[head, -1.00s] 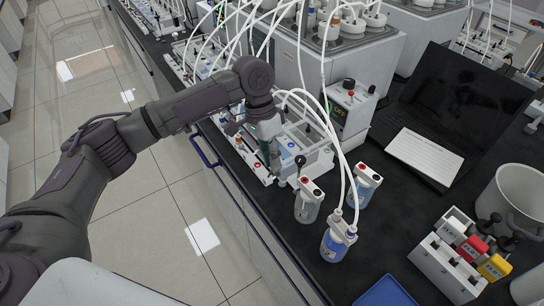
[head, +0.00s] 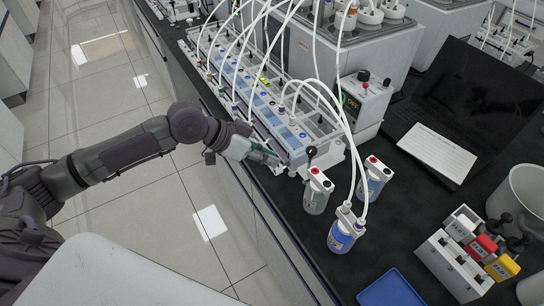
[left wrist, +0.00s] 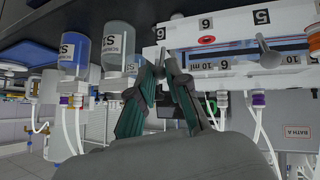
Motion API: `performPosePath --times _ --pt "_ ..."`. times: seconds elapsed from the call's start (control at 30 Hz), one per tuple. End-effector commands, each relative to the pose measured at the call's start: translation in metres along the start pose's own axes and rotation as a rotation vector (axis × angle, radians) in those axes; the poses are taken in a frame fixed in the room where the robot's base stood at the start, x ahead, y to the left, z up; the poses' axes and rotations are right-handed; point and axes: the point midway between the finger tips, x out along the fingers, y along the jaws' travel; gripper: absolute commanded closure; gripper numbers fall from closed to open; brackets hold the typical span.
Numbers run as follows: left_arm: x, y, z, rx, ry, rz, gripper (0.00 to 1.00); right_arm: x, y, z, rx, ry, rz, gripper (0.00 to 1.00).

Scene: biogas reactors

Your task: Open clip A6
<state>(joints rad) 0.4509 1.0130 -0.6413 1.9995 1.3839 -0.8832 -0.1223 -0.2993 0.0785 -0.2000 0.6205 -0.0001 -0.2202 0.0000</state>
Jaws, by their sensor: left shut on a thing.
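My left gripper (head: 274,156) reaches in from the left, low at the near end of the long white reactor rack (head: 325,155). In the left wrist view, which looks upside down, its green-padded fingers (left wrist: 167,62) come together at a small grey clip beside a black "6" label (left wrist: 160,32); this looks like clip A6. The fingertips hide most of it, so I cannot tell how far it is turned. Another grey clip (left wrist: 268,52) stands near the "5" label (left wrist: 262,17). My right gripper is not in view.
Bottles with white caps (head: 317,192) stand close to the rack's near end, and one (head: 342,235) is joined to white tubes. A control box (head: 362,105), a laptop (head: 438,150) and a blue tray (head: 390,292) are to the right. Tubes arch over the rack.

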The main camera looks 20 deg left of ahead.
Motion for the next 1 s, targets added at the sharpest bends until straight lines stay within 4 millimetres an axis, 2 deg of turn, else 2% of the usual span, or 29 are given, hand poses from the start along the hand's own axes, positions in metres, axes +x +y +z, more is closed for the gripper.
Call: performPosePath --times 0.03,0.1,0.33,0.93,0.97,1.0 --pt "0.003 -0.002 0.006 0.008 0.031 -0.001 1.0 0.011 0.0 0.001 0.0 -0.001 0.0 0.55" --pt "0.002 -0.002 0.008 0.019 0.07 0.001 1.0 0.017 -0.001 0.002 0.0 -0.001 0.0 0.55" --pt "-0.001 -0.002 0.01 0.043 0.161 0.006 1.0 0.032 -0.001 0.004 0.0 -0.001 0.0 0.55" --pt "-0.003 -0.001 0.009 0.054 0.2 0.009 1.0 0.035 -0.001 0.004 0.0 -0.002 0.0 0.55" --pt "-0.003 -0.001 0.009 0.054 0.2 0.009 0.81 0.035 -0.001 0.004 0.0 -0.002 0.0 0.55" --pt "-0.003 -0.001 0.009 0.054 0.199 0.009 0.74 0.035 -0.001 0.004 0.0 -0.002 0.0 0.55"
